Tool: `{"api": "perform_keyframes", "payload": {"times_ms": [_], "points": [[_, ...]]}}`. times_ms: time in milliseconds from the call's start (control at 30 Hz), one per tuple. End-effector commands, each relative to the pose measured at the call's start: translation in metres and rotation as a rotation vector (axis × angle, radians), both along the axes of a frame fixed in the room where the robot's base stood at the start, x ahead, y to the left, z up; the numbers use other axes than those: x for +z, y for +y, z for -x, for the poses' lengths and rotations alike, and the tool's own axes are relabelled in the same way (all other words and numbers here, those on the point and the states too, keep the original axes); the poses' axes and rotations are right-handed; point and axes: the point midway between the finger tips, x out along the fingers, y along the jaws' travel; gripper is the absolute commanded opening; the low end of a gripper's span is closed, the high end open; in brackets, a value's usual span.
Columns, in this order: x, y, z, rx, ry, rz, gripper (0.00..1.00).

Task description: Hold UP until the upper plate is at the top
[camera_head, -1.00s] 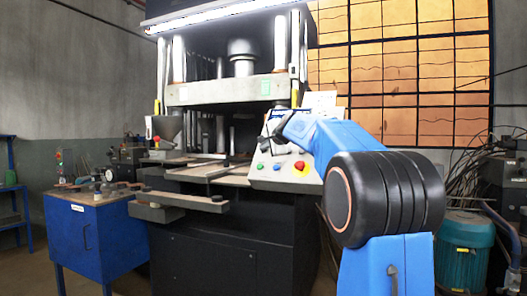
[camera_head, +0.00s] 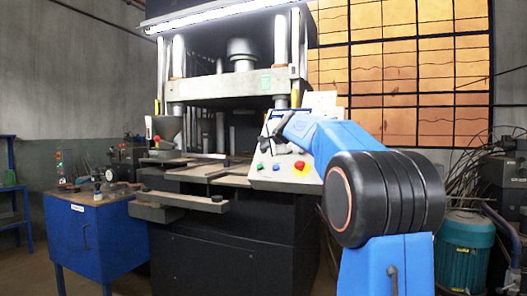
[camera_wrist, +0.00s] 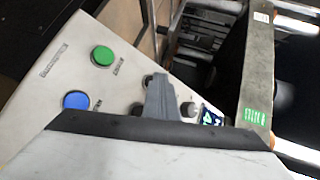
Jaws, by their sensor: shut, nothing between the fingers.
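The upper plate (camera_head: 225,87) of the press is a pale horizontal beam between the columns, below the top housing. It also shows on the right in the wrist view (camera_wrist: 255,75), with a green label. The control panel (camera_head: 285,176) is a sloped light box at the press front; the wrist view shows its green button (camera_wrist: 102,55) and blue button (camera_wrist: 76,101), with lettering too small to read. My gripper (camera_wrist: 160,82) is shut and empty at the panel's upper part, and it also shows in the head view (camera_head: 277,128). Whatever its tip touches is hidden.
A red stop button (camera_head: 300,165) on yellow sits at the panel's right. A lower worktable (camera_head: 180,203) juts out in front. A blue cabinet (camera_head: 90,240) stands left, and a teal motor (camera_head: 465,250) and cables lie right.

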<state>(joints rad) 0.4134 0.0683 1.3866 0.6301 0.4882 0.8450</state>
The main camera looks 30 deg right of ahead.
Motion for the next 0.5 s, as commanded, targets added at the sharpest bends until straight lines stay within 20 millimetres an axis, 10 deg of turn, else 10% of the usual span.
{"api": "perform_keyframes", "payload": {"times_ms": [500], "points": [[0.0029, 0.0033, 0.0022, 0.0, 0.0, 0.0, 0.0]]}}
